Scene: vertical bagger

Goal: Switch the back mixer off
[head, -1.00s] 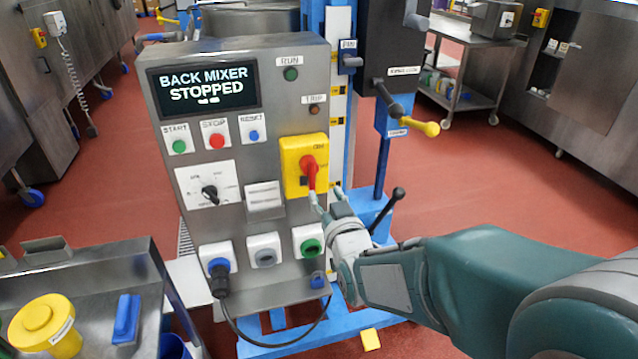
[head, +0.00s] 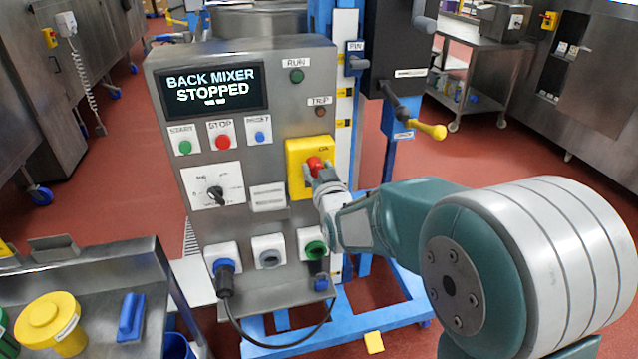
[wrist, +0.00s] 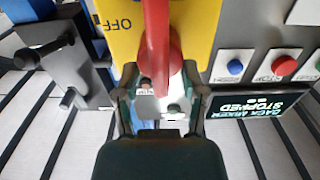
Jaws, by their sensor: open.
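The grey control panel (head: 290,125) has a screen (head: 209,90) reading "BACK MIXER STOPPED". On its right side is a yellow isolator plate (head: 297,150) with a red rotary handle (head: 314,165). My gripper (head: 318,178) is at the handle and hides its lower part. In the wrist view the red handle (wrist: 160,45) stands between the open fingers of my gripper (wrist: 160,100), with "OFF" lettering on the yellow plate (wrist: 112,40) to its left. I cannot tell whether the fingers touch the handle. Start (head: 185,147), stop (head: 221,142) and reset (head: 260,137) buttons sit left of the plate.
A black dial (head: 215,193) and several sockets are lower on the panel, one with a plugged cable (head: 225,280). A lever with a yellow knob (head: 438,131) juts out at the right. A steel bench (head: 90,270) stands at lower left.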

